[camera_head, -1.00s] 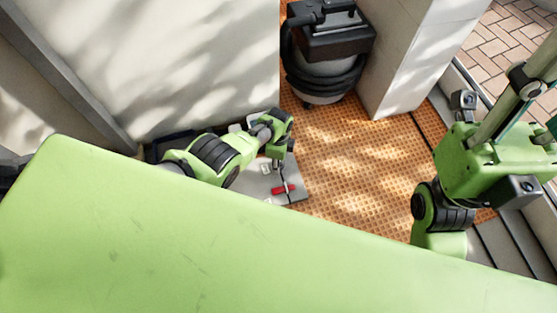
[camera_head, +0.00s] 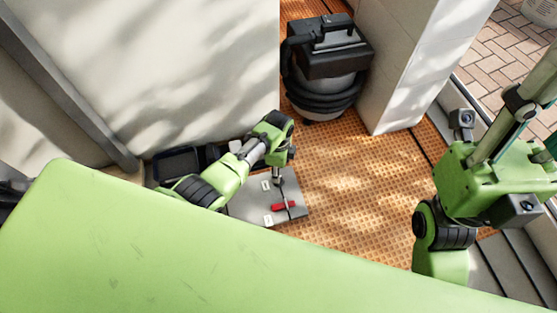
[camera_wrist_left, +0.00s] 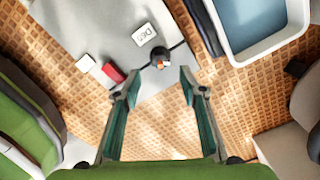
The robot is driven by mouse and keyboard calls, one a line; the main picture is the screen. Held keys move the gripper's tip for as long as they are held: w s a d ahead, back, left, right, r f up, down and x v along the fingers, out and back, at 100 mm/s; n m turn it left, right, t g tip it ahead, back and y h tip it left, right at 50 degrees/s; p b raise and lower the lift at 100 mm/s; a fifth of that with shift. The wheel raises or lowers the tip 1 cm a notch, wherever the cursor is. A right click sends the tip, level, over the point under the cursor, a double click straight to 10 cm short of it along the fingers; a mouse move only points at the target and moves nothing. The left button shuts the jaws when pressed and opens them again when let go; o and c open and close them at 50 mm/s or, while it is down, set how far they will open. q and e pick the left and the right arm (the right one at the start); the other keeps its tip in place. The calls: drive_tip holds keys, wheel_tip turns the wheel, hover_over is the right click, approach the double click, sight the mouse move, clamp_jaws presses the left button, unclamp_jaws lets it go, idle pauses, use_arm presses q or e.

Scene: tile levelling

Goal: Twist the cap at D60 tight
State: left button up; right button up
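In the left wrist view a small dark cap (camera_wrist_left: 160,57) with an orange and white patch stands at the edge of a grey tile (camera_wrist_left: 110,20). A white label (camera_wrist_left: 144,34) reading D60 lies beside it. My left gripper (camera_wrist_left: 158,76) is open, its two fingers apart and empty, with the cap just beyond the fingertips and roughly between them in the picture. I cannot tell the height gap. In the head view my left gripper (camera_head: 278,170) points down over the grey tile (camera_head: 245,208). My right arm is at the right; its gripper is out of view.
A red piece (camera_head: 283,206) lies on the tile seam, near another white label (camera_head: 268,219). A blue-filled tub (camera_wrist_left: 258,15) with a white rim is close by. A vacuum cleaner (camera_head: 325,65) stands behind. The orange textured floor (camera_head: 360,180) to the right is clear.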

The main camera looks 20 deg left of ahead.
use_arm(q)
drive_tip(key=shift+r, duration=2.95)
